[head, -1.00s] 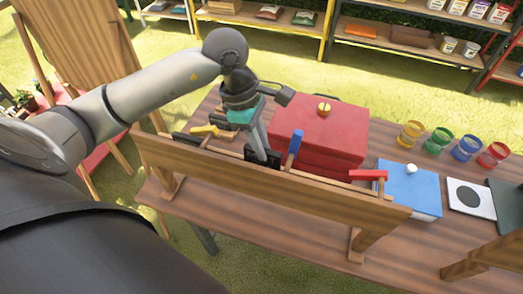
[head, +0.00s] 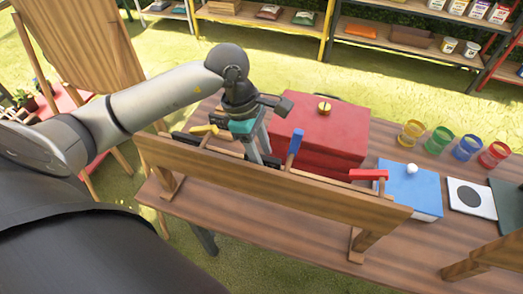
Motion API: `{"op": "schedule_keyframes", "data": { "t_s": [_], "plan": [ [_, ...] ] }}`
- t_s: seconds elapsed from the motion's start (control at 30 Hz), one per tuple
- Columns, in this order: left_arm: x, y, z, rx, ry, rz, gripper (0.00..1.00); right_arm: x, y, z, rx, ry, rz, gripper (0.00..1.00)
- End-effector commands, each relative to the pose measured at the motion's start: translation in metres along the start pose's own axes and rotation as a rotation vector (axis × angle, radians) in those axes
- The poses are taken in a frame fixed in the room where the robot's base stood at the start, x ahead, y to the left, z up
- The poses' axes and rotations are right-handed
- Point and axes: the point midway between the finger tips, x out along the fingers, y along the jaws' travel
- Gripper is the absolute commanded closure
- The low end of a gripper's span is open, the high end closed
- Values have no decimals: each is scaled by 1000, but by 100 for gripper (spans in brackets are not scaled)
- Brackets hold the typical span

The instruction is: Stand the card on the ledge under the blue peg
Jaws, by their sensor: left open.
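A wooden board (head: 270,180) stands on the table, seen from its back and above. A blue peg (head: 295,142) rises at its top edge near the middle, with a yellow peg (head: 202,130) to the left and a red peg (head: 368,174) to the right. The board hides the ledge under the blue peg. A white card with a black disc (head: 470,197) lies flat on the table at the right. My left gripper (head: 257,153) is open just left of the blue peg; its fingertips are partly hidden behind the board. My right gripper is out of view.
A red box (head: 325,130) with a round knob stands behind the board. A blue box (head: 410,187) with a white knob is right of it. Several coloured glass cups (head: 439,141) stand at the table's back right. Shelves (head: 400,30) stand beyond.

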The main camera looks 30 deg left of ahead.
Motion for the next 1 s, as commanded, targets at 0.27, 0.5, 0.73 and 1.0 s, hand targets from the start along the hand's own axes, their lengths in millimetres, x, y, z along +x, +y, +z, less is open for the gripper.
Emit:
{"op": "schedule_keyframes", "data": {
  "t_s": [0.27, 0.5, 0.73, 1.0],
  "plan": [
    [-18, 2, 0, 1, 1, 6, 51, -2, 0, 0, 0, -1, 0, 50],
    [-72, 2, 0, 1, 2, 7, 51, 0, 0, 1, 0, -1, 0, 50],
    [-111, 1, 1, 0, 0, 4, 51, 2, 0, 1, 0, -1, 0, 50],
    [-123, 0, 1, 0, 0, 0, 51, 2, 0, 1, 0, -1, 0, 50]
  ]
}}
